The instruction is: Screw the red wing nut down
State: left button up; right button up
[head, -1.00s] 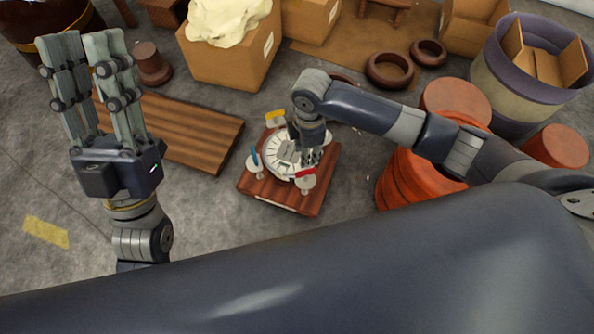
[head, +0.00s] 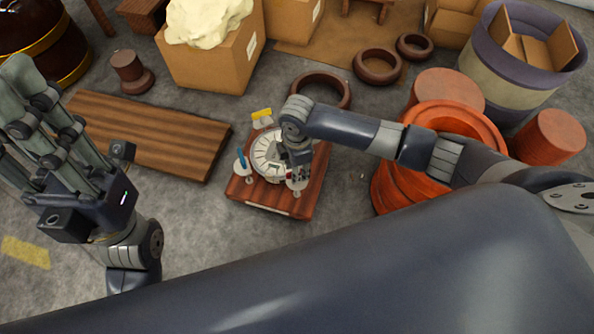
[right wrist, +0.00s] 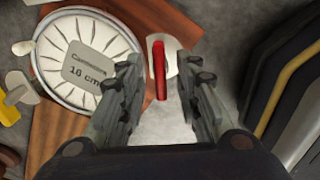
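The red wing nut (right wrist: 159,70) shows in the right wrist view, seen as a narrow upright bar on a pale tab beside the drum's rim. In the head view it is mostly hidden by my right gripper (head: 298,178). The right gripper's fingers (right wrist: 160,98) are open, one on each side of the nut with gaps between; I cannot tell their exact height over it. The round white drum head (right wrist: 88,62), labelled 16 cm, sits on a reddish wooden board (head: 282,208). My left gripper (head: 45,95) is open and empty at the left, away from the board.
A blue wing nut (head: 241,158) and a yellow wing nut (head: 262,114) stand around the drum. A plank panel (head: 150,140) lies left of the board. Orange drum shells (head: 390,185) stand close on the right, under my right arm. Grey floor is bare in front.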

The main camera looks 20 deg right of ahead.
jog(key=shift+f, duration=0.3)
grip_shut()
